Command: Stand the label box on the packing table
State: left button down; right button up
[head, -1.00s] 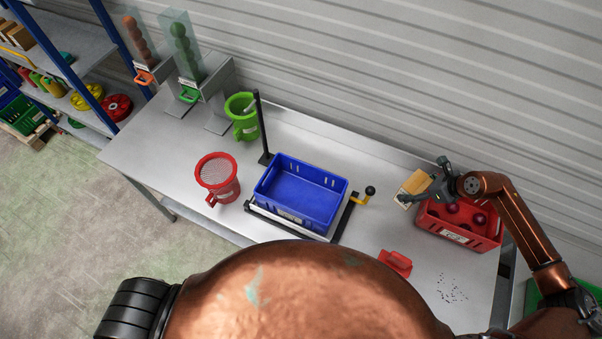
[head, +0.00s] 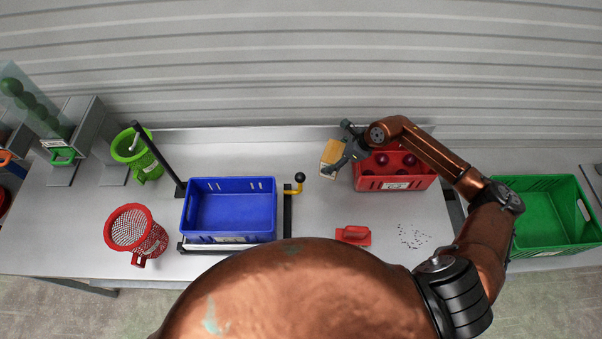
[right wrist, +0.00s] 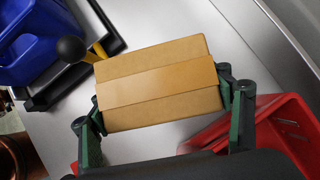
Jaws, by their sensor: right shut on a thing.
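The label box is a small tan cardboard box (head: 328,156) with a lighter tape band, over the packing table (head: 310,215) just left of the red crate. My right gripper (head: 343,158) is shut on the box. In the right wrist view the box (right wrist: 158,82) lies between the two fingers (right wrist: 165,112). The box is tilted in the head view. I cannot tell whether it touches the table. My left gripper is not in view.
A red crate (head: 395,182) with dark red balls stands close to the right gripper. A blue crate (head: 232,210) sits in a black frame with a yellow-armed black knob (head: 299,178). A red scoop-like piece (head: 353,235) and small dark bits (head: 412,236) lie in front. Red (head: 135,232) and green (head: 136,155) baskets stand left.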

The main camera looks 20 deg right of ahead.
notch_tip(320, 180, down, 10)
jog(key=shift+r+p, duration=0.2)
jog(key=shift+p, duration=0.9)
jog(key=shift+f, duration=0.1)
jog(key=shift+f, duration=0.1)
jog(key=o, duration=1.4)
jog(key=shift+o, duration=0.2)
